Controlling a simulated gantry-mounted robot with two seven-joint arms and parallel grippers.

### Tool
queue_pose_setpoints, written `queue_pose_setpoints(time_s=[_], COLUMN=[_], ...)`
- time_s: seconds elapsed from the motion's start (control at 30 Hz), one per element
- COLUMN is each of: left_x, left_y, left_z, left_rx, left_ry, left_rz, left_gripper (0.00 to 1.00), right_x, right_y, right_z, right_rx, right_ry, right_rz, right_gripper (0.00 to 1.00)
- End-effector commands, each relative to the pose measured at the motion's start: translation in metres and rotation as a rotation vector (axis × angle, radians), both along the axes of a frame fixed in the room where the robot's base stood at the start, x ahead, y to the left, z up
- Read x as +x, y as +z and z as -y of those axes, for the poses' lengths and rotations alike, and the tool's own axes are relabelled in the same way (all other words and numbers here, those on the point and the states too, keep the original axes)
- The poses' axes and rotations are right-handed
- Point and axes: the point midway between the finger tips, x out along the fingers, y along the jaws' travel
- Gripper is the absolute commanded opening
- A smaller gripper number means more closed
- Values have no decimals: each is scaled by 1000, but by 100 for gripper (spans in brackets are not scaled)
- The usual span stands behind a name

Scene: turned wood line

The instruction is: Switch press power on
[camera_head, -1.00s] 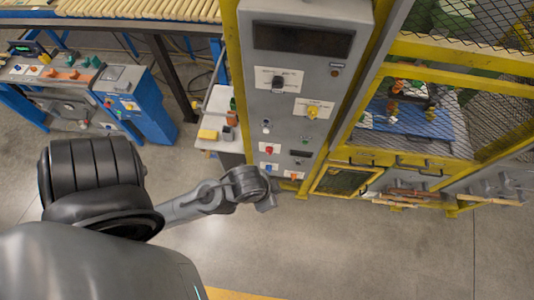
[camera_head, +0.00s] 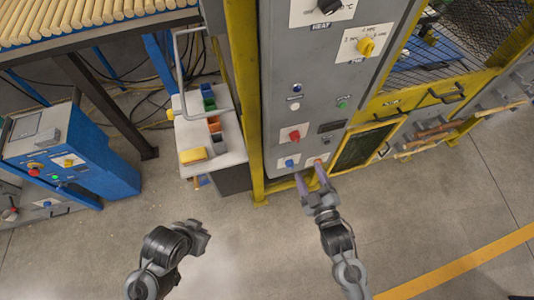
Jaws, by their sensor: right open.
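The grey press control panel (camera_head: 285,120) stands upright in the middle of the head view. It carries a red switch (camera_head: 294,135) on a white plate, a blue switch (camera_head: 289,162) below it, and an orange-red switch (camera_head: 318,161) at the lower right. Their labels are too small to read, so I cannot tell which one is the press power. My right gripper (camera_head: 311,172) is open and empty, its two fingers pointing up at the panel's lower edge, close below the orange-red switch; contact is unclear. My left gripper (camera_head: 203,234) is low and left of the panel, its jaws unclear.
A yellow selector (camera_head: 366,46) and a black heat knob (camera_head: 330,6) sit higher on the panel. A yellow post (camera_head: 250,100) borders it. A small white table (camera_head: 215,152) with coloured bins stands to the left, a blue console (camera_head: 75,150) beyond. Floor in front is clear.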

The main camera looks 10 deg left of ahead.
Motion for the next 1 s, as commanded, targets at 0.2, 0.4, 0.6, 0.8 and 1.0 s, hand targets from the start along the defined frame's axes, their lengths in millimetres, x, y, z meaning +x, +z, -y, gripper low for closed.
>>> queue_pose_setpoints(time_s=[0.2,0.4,0.6,0.8,1.0], left_x=[0,0,0,0,0], left_y=[-50,-58,-60,-66,-71], left_z=[0,1,1,-1,-2], left_rx=[-1,-5,-3,2,7], left_ry=[0,1,0,-2,-5], left_rz=[1,1,3,2,2], left_gripper=[0,0,0,0,0], right_x=[19,29,48,78,103], right_y=[-25,-24,-22,-22,-23], right_z=[-4,-6,-16,-32,-45], right_rx=[-11,-11,-10,-10,-10], right_ry=[15,14,14,14,13], right_rz=[56,75,78,78,75], right_gripper=[63,63,63,63,63])
